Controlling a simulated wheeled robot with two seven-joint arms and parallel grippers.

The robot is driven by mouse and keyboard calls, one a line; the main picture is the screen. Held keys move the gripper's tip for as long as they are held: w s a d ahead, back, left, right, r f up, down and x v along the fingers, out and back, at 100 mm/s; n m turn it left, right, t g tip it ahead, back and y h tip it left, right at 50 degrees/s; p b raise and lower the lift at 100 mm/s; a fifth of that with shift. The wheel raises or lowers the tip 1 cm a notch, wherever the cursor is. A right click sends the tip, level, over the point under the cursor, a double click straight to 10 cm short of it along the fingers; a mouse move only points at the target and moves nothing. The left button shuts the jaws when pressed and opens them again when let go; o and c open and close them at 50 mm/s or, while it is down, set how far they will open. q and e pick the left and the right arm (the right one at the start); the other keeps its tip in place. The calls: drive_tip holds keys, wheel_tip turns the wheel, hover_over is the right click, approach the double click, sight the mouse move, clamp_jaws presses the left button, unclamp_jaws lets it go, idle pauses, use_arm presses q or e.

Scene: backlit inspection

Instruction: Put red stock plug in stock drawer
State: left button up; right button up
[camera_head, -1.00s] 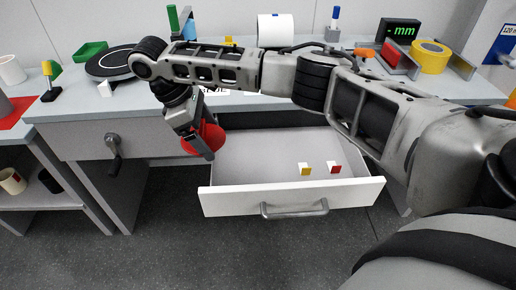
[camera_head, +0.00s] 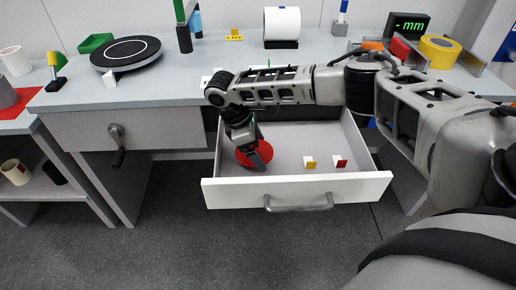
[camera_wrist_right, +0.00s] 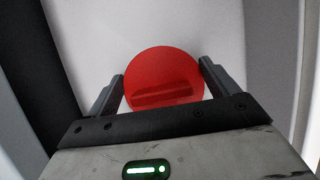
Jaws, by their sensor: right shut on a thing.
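The red stock plug (camera_head: 257,154) is a round red piece, held by my right gripper (camera_head: 262,156) inside the open stock drawer (camera_head: 290,190), toward its left side. In the right wrist view the plug (camera_wrist_right: 164,82) sits between the two fingers of my right gripper (camera_wrist_right: 162,85), over the drawer's pale floor (camera_wrist_right: 200,30). Whether the plug touches the floor I cannot tell. The drawer is pulled out below the table. My left gripper is not in view.
In the drawer's right part stand a yellow-marked block (camera_head: 310,163) and a red-marked block (camera_head: 340,163). The drawer floor between them and the plug is free. On the table are a black turntable (camera_head: 126,53), a green tray (camera_head: 95,43), a white roll (camera_head: 282,22) and yellow tape (camera_head: 439,48).

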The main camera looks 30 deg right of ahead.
drive_tip(key=shift+f, duration=0.15)
drive_tip(key=o, duration=0.8)
drive_tip(key=shift+c, duration=0.2)
drive_tip(key=shift+w+a+r, duration=0.1)
drive_tip(key=shift+r, duration=0.35)
drive_tip(key=p+v, duration=0.1)
drive_tip(key=v, duration=1)
drive_tip(key=shift+r, duration=0.2)
